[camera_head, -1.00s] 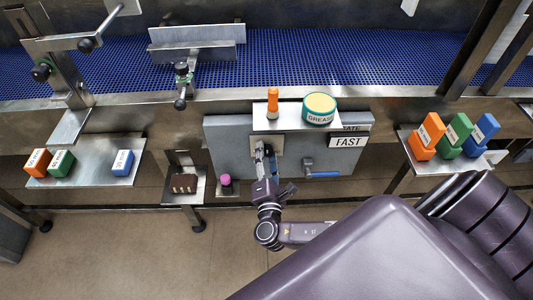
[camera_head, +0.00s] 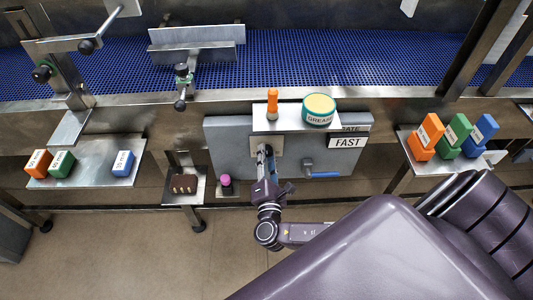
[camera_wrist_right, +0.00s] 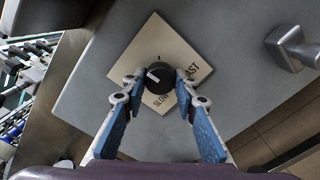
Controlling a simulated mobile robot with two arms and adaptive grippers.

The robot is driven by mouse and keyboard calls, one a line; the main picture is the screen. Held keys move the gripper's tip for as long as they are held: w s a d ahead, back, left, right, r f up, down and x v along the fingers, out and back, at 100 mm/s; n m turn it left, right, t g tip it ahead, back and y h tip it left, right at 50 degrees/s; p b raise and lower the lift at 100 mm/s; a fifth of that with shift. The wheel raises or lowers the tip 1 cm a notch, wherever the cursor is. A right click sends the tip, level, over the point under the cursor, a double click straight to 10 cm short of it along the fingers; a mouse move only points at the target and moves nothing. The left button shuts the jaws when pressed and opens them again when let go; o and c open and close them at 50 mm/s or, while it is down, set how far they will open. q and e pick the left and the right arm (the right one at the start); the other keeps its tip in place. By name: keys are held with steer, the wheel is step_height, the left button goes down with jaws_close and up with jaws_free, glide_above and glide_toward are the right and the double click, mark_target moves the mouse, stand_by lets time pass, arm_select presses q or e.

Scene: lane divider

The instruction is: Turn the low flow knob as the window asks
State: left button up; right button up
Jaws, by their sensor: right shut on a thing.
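The flow knob (camera_wrist_right: 160,84) is black and round in the right wrist view, with a short white mark on its left part. It sits on a pale plate (camera_wrist_right: 150,40) lettered SLOW at lower left and FAST at right. My right gripper (camera_wrist_right: 159,79) is shut on the knob, one finger on each side. In the head view this gripper (camera_head: 265,151) stands in front of the plate and hides the knob. My left gripper is not in view.
A grey panel (camera_head: 225,140) carries the plate and a blue-handled lever (camera_head: 322,175). A shelf above holds an orange stick (camera_head: 272,103) and a grease tin (camera_head: 319,108). A pink-topped button (camera_head: 225,181) is at left. Coloured blocks stand on both side shelves.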

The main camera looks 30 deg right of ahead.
steer(key=n+p, duration=0.2)
steer(key=n, duration=0.2)
steer(key=n+p, duration=0.1)
steer(key=n, duration=0.2)
steer(key=shift+s+d+n+p, duration=0.1)
steer(key=shift+n+p, duration=0.2)
steer(key=n+p, duration=0.2)
steer(key=n, duration=0.2)
steer(key=shift+n+p, duration=0.55)
steer(key=shift+n, duration=1.05)
